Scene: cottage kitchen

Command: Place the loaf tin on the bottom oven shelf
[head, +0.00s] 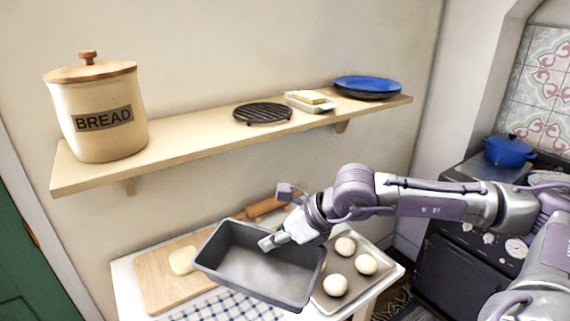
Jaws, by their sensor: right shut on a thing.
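The grey loaf tin (225,268) is in the middle bottom of the head view, empty and slightly tilted, above the small white table. My right gripper (272,240) is shut on the tin's far rim. The dark oven (450,270) stands at the lower right, partly hidden behind my right arm. The bottom oven shelf is not visible. My left gripper is not in view.
On the table (122,272) are a wooden board (150,275) with dough, a checked cloth (215,308), a rolling pin (266,207) and a tray (385,262) of dough balls. A wall shelf (190,145) holds a bread crock (98,115). A blue pot (509,152) sits on the stove.

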